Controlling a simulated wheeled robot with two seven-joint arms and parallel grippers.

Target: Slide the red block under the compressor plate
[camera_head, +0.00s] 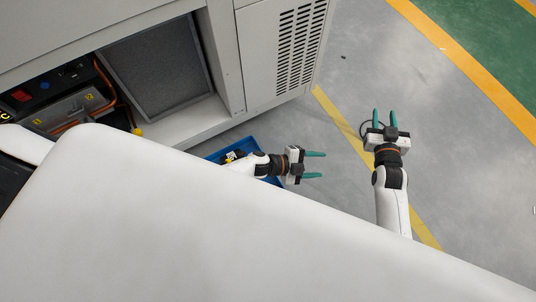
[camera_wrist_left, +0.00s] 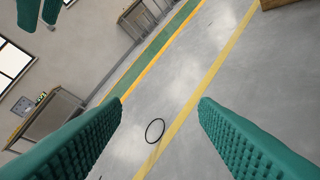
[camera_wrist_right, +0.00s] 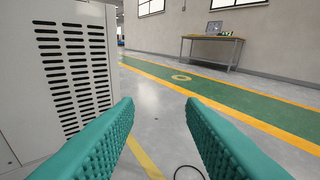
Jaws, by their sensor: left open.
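I cannot make out a red block for certain. A small red patch (camera_head: 21,96) shows on a dark unit inside the open cabinet in the head view. I cannot tell which part is the compressor plate; a dark grey framed panel (camera_head: 158,68) stands in the cabinet opening. My left gripper (camera_head: 324,165) is open and empty, in front of the cabinet and pointing right. My right gripper (camera_head: 384,111) is open and empty, further right. The left wrist view also shows the tips of my right gripper at upper left (camera_wrist_left: 40,12).
A blue tray (camera_head: 232,149) with dark items lies partly hidden behind my left arm. The cabinet's vented side (camera_head: 294,48) stands behind the grippers. Orange hoses and yellow labels 1 and 2 (camera_head: 88,97) show inside.

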